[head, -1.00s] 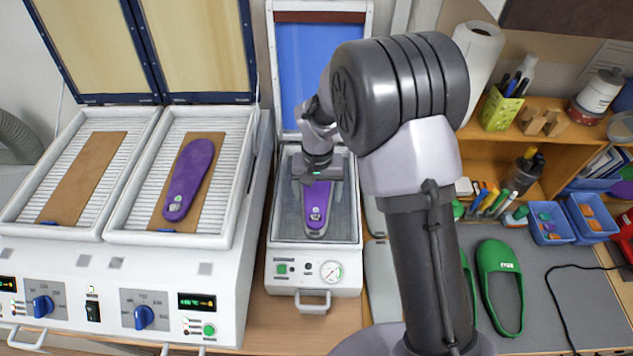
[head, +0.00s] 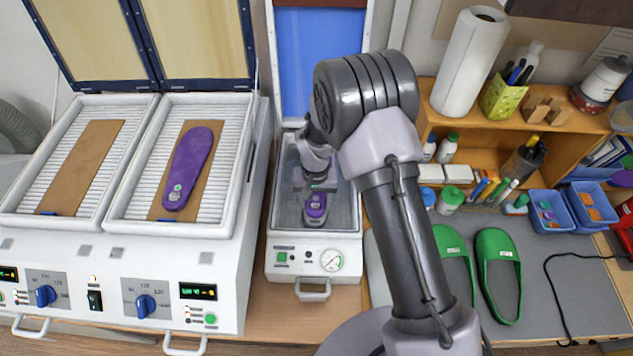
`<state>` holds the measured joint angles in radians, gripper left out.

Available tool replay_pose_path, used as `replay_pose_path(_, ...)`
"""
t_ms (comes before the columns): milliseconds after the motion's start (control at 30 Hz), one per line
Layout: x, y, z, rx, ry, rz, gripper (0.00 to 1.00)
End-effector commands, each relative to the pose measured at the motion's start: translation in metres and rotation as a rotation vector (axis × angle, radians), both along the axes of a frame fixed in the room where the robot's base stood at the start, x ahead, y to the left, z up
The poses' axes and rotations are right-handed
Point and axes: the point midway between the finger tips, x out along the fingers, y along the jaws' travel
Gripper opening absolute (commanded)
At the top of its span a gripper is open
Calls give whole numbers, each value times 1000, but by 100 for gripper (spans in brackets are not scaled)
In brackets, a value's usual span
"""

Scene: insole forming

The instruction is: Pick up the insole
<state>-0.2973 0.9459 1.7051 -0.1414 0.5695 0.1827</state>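A purple insole (head: 316,209) lies in the tray of the small white press (head: 357,247), with its heel end showing toward the front. My gripper (head: 317,184) is over this insole and hides its middle and far part. Whether the fingers touch it, and whether they are open or shut, cannot be made out. A second purple insole (head: 189,165) lies on a brown board (head: 215,160) in the right-hand bed of the heater on the left, apart from my gripper.
The heater's left bed holds a bare brown board (head: 85,160). The press's blue lid (head: 318,60) stands open behind the tray. Green slippers (head: 498,262), blue bins (head: 551,211) and a paper roll (head: 468,65) stand to the right, beyond my arm.

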Motion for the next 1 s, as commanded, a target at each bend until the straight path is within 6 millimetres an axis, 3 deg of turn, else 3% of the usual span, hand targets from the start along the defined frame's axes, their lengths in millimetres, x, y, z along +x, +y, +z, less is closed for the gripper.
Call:
replay_pose_path(33,1,0,0,0,-1,1,30)
replay_pose_path(167,1,0,0,0,-2,1,8)
replay_pose_path(433,1,0,4,0,-2,1,8)
replay_pose_path(667,1,0,32,-1,-5,0,8)
replay_pose_path(867,-38,-7,38,-2,0,0,8)
replay_pose_path(1000,-77,-14,41,-2,0,2,8)
